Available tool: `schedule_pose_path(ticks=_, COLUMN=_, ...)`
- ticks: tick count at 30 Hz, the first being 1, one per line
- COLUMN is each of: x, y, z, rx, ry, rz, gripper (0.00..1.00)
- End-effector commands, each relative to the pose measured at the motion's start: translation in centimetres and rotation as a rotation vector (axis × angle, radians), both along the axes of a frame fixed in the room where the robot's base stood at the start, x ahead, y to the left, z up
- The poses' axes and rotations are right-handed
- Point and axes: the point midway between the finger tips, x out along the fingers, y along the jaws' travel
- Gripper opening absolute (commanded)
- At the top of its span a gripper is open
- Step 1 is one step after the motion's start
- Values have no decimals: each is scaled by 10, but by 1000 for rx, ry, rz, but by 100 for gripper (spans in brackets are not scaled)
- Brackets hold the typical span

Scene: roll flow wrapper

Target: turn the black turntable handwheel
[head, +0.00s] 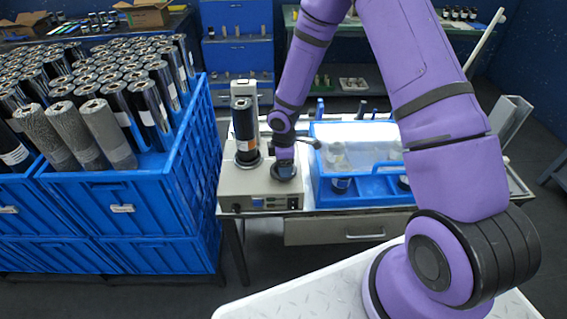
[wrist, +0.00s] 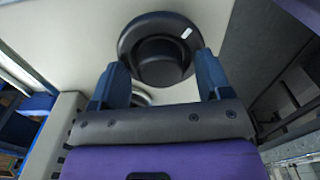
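The black handwheel (wrist: 160,25) is a round disc with a raised round hub and a small white mark at its upper right in the wrist view. In the head view the handwheel (head: 285,172) sits on top of the beige machine (head: 262,200), mostly hidden under my gripper (head: 284,160). In the wrist view my gripper (wrist: 162,62) has its two blue fingers spread apart, one at each side of the handwheel's near part. Nothing is clasped between them, and whether they touch the rim cannot be told.
A black roll with an orange and white label (head: 244,125) stands upright on the machine, left of my gripper. A blue tray (head: 375,188) with bottles is close on the right. Blue crates (head: 130,220) packed with rolls stand at the left.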

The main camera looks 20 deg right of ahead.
Motion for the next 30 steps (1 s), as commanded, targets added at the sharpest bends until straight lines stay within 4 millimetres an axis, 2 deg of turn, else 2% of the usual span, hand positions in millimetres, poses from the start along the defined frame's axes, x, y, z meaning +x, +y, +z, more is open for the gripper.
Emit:
schedule_pose_path(ticks=8, x=0, y=0, z=5, rx=0, ry=0, rz=0, gripper=71)
schedule_pose_path(ticks=11, x=0, y=0, z=16, rx=1, ry=-2, rz=-1, gripper=71)
schedule_pose_path(ticks=22, x=1, y=-1, z=83, rx=0, ry=-3, rz=-1, gripper=71)
schedule_pose_path(ticks=27, x=0, y=0, z=102, rx=1, ry=-2, rz=0, gripper=71)
schedule_pose_path(ticks=30, x=0, y=0, z=106, rx=0, ry=0, rz=-1, gripper=71)
